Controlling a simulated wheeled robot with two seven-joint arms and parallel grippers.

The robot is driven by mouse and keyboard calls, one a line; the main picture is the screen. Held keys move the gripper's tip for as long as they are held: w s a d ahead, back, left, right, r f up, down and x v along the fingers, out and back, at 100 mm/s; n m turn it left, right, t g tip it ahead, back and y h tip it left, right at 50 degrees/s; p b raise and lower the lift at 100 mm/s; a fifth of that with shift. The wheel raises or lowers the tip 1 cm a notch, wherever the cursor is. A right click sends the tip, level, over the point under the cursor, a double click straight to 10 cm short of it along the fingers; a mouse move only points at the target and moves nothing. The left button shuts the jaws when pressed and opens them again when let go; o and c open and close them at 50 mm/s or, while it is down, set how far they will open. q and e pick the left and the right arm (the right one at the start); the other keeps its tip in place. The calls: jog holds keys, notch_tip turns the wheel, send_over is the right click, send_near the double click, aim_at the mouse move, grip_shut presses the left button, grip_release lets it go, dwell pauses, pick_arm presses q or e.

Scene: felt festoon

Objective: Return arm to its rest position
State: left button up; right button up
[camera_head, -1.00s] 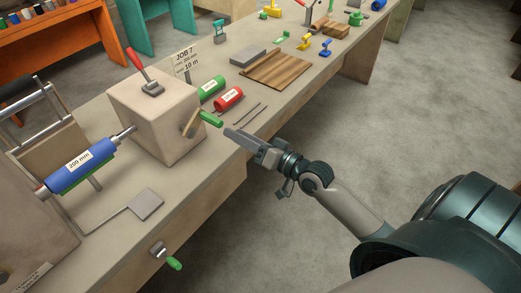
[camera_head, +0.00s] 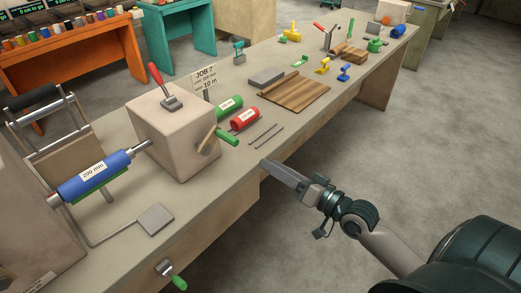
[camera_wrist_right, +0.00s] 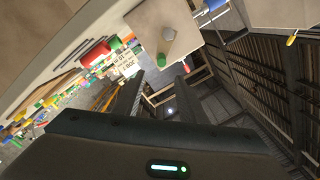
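My right gripper (camera_head: 268,165) is in front of the workbench (camera_head: 205,215), near its front edge, with its fingers pointing left toward the bench. It holds nothing that I can see. In the right wrist view its two dark fingers (camera_wrist_right: 160,88) stand apart with a gap between them. The gripper is apart from the green crank handle (camera_head: 228,138) on the beige box (camera_head: 172,135). My left gripper is not in view.
A blue roller (camera_head: 95,178) marked 200 mm sits left of the box. Green (camera_head: 228,106) and red (camera_head: 244,119) rolls, two thin rods and a wooden board (camera_head: 294,92) lie along the bench. A lower green handle (camera_head: 178,283) juts from the bench front. Floor at right is clear.

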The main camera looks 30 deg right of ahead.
jog(key=s+d+f+g+h, duration=0.1)
jog(key=d+f+g+h, duration=0.15)
jog(key=f, duration=1.25)
jog(key=s+d+f+g+h, duration=0.15)
jog(key=d+f, duration=0.25)
jog(key=f, duration=1.1)
jog(key=s+f+g+h, duration=0.1)
jog(key=s+f+g, duration=0.15)
jog(key=f, duration=0.45)
jog(key=s+f+g+h, duration=0.1)
jog(key=s+f, duration=0.2)
jog(key=f, duration=0.4)
jog(key=s+a+f+n+g, duration=0.3)
jog(key=s+a+f+g, duration=0.1)
jog(key=s+f, duration=1.15)
jog(key=s+a+f+n+g, duration=0.1)
jog(key=s+a+f, duration=0.1)
jog(key=s, duration=0.5)
jog(key=s+a+f+n+g, duration=0.1)
jog(key=s+a+f+g, duration=0.1)
jog(key=s+f, duration=0.2)
jog(key=s+a+f+n+g, duration=0.1)
jog(key=s+a+f, duration=0.2)
jog(key=s, duration=0.6)
jog(key=shift+s+f+n, duration=0.25)
jog(key=shift+s+n, duration=0.1)
jog(key=shift+n, duration=0.05)
jog(key=shift+g, duration=0.25)
